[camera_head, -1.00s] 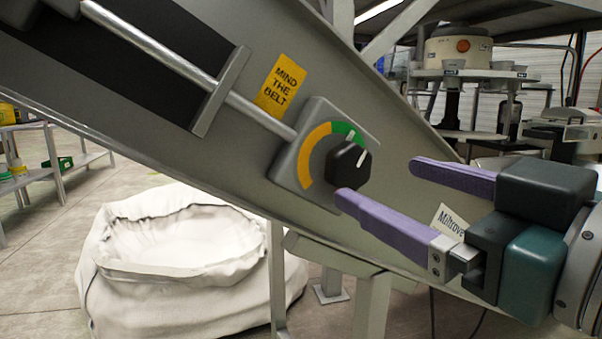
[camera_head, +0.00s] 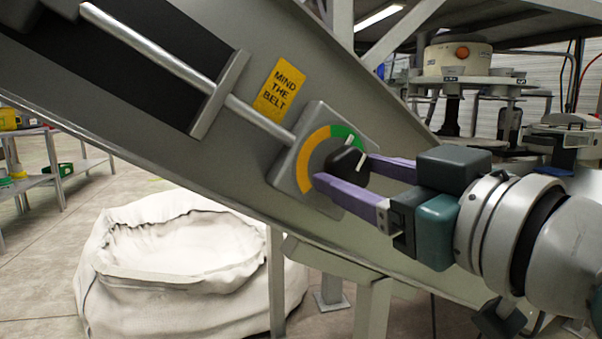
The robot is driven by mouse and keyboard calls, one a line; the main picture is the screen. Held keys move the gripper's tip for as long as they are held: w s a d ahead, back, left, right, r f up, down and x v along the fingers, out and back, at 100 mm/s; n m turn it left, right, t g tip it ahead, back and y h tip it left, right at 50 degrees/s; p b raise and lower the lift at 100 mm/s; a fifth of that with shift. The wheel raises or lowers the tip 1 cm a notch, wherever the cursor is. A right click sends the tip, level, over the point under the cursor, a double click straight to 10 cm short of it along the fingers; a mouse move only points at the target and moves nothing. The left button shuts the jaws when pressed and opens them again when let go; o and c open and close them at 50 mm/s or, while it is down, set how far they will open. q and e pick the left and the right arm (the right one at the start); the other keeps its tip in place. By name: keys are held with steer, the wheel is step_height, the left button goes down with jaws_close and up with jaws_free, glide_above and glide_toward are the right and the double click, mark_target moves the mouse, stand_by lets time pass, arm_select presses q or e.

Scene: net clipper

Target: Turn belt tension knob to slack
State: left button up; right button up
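The black belt tension knob (camera_head: 347,165) sits on a grey square dial plate (camera_head: 285,177) on the sloping side of the conveyor. An arc around it is orange at the left and green at the top and right. The knob's white pointer line faces up and right, toward the green end. My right gripper (camera_head: 343,172) comes in from the right with its purple fingers on either side of the knob, one at lower left, one at upper right. It looks open; contact with the knob cannot be made out. My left gripper is not in view.
A metal rod (camera_head: 258,118) runs from the dial plate up the frame. A yellow "MIND THE BELT" sign (camera_head: 279,88) is above it. A white sack (camera_head: 180,315) stands below on the floor. Machinery (camera_head: 458,60) stands at the back right.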

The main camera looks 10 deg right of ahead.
steer(key=c, duration=0.9)
